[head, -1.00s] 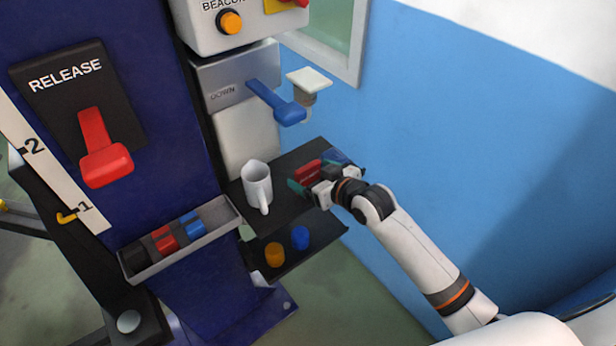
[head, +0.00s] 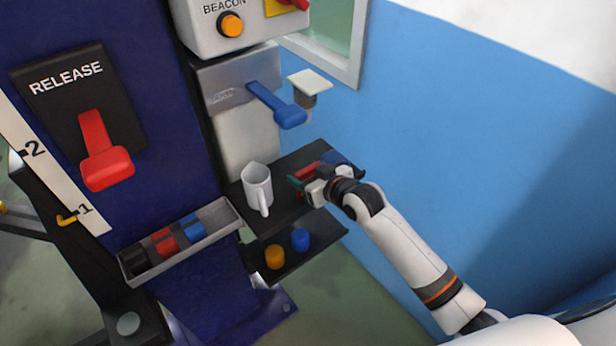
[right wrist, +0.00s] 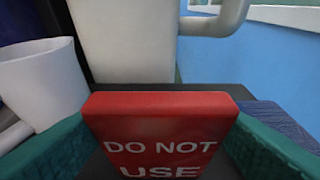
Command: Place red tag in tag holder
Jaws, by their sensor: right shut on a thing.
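The red tag (head: 307,170) is a red block on the upper dark shelf. In the right wrist view the tag (right wrist: 160,125) shows white lettering "DO NOT USE". My right gripper (head: 310,178) is shut on it, with a teal finger pad against each side. The tag stands between the pads; whether it still touches the shelf I cannot tell. A grey tray (head: 140,277) on the blue panel at left holds black, red and blue pieces; I cannot tell whether this is the tag holder. My left gripper is not in view.
A blue lever (head: 277,106) juts out above the shelf. Orange (head: 275,256) and blue (head: 300,239) pieces sit on the lower shelf. A blue wall bounds the right.

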